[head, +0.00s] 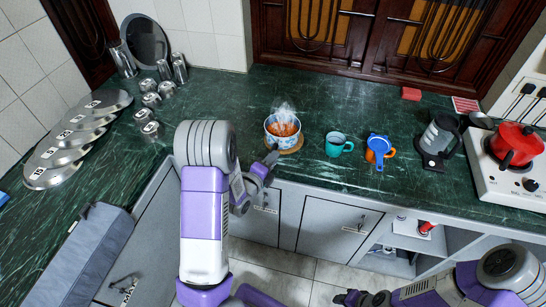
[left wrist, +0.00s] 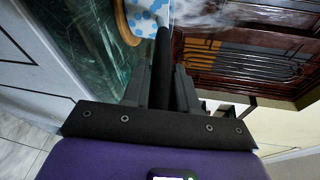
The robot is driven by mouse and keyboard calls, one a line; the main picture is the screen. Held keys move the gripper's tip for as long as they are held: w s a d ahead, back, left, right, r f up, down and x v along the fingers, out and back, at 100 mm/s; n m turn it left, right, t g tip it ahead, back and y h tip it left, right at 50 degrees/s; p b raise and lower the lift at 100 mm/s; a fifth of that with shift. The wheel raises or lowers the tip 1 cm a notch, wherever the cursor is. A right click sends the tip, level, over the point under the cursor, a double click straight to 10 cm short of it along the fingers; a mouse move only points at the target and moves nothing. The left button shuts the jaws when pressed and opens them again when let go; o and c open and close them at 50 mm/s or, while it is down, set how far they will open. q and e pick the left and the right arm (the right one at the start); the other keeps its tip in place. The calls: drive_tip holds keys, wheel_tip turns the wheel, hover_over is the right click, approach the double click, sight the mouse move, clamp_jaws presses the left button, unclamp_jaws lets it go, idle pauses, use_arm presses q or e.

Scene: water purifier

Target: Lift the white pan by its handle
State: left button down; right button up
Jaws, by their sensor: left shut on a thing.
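The white pan (head: 283,136) has blue marks, holds steaming orange-red food and stands upright over a round wooden board (head: 294,149) near the counter's front edge. Its blue-and-white side shows at the top of the left wrist view (left wrist: 146,16), beside the board's rim (left wrist: 121,20). My left gripper (head: 268,163) is just in front of the pan. It is shut on the pan's dark handle (left wrist: 162,50), which runs up between the fingers to the pan. Whether the pan touches the board, I cannot tell. My right gripper (head: 350,298) is low at the bottom right, away from the counter.
A teal mug (head: 336,145) and an orange mug with a blue strainer (head: 378,148) stand to the pan's right. Farther right are a black appliance (head: 437,136) and a red kettle (head: 515,145) on a white stove. Metal cans (head: 150,100) stand left. Counter behind the pan is clear.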

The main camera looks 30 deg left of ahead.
use_arm(q)
drive_tip(key=shift+r+p, duration=1.15)
drive_tip(key=shift+r, duration=3.8)
